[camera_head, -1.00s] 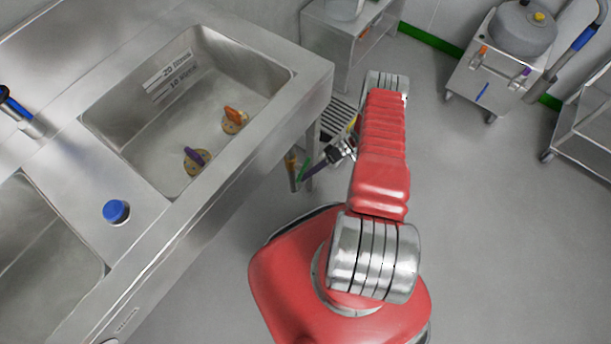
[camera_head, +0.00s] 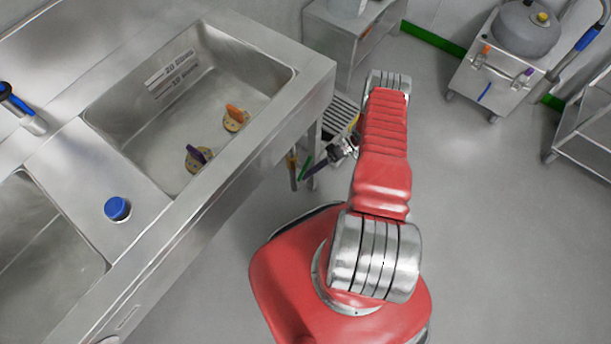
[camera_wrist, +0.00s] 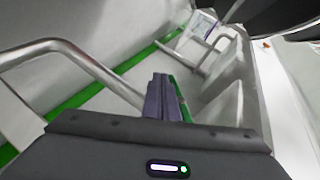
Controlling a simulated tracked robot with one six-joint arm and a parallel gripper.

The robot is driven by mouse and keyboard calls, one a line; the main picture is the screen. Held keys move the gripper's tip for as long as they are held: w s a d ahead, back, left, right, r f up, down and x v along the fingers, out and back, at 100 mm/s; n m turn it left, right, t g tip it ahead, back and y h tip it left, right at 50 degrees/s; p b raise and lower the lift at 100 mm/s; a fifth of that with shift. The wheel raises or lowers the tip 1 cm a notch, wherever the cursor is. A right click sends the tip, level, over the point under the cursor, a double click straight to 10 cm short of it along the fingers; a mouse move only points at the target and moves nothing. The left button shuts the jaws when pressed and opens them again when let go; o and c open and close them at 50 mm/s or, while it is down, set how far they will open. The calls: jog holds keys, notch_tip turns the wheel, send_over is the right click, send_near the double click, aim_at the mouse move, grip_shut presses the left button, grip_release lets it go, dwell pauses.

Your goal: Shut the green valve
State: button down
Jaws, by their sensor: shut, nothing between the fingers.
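The rest of the valve is hidden.
The steel sink unit (camera_head: 252,142) stands just left of my arm, its front edge close to the gripper. A wheeled trolley (camera_head: 492,88) stands at the back right.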

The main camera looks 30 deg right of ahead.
dwell(0.3)
jog(key=w+d, duration=0.1)
jog(key=d, duration=1.1)
jog(key=shift+w+d+f, duration=0.15)
jog(key=shift+w+f, duration=0.1)
jog(key=shift+f, duration=0.05)
jog(key=shift+s, duration=0.1)
